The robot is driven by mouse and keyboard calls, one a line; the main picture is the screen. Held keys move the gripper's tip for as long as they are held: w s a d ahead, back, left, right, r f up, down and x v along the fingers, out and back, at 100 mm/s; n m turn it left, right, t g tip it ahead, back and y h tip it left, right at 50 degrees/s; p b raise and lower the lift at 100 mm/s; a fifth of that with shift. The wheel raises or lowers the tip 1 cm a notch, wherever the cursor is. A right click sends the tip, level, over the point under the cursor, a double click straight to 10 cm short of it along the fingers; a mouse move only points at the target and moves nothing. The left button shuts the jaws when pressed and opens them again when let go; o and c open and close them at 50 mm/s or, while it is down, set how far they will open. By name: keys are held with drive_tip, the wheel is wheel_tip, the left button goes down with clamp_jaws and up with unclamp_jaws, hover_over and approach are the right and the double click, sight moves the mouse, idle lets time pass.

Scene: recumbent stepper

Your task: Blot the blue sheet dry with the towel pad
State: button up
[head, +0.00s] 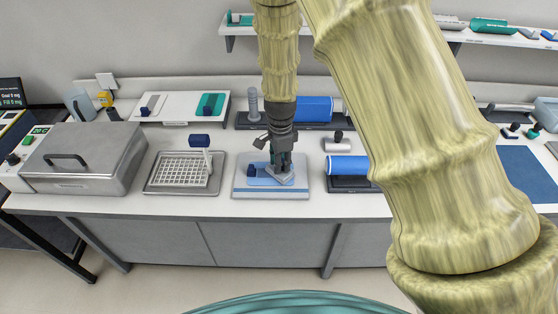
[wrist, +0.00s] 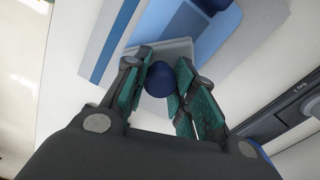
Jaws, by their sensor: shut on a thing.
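My gripper (head: 281,168) is over the pale board (head: 300,191) at the middle of the bench. In the wrist view my gripper (wrist: 160,90) has its green-padded fingers closed around a round dark blue knob (wrist: 159,77). Under the knob is a flat light grey pad (wrist: 178,47), which I take to be the towel pad; it also shows below the fingers in the head view (head: 285,180). It lies over the blue sheet (wrist: 222,35), seen on the board in the head view (head: 264,181). I cannot tell whether pad and sheet touch. My fingers hide part of both.
A small dark blue block (head: 251,170) is just left of the pad. A tray with a white grid (head: 180,172) stands left, beyond it a steel lidded box (head: 80,157). A blue roll (head: 346,166) on a dark base is close right; another blue roll (head: 315,108) stands behind.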

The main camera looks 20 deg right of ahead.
drive_tip(key=shift+s+d, duration=0.1)
drive_tip(key=shift+d, duration=0.45)
drive_tip(key=shift+a+r, duration=0.1)
drive_tip(key=shift+r, duration=0.05)
wheel_tip(320, 180, up, 7)
drive_tip(key=p, duration=0.6)
idle(0.5)
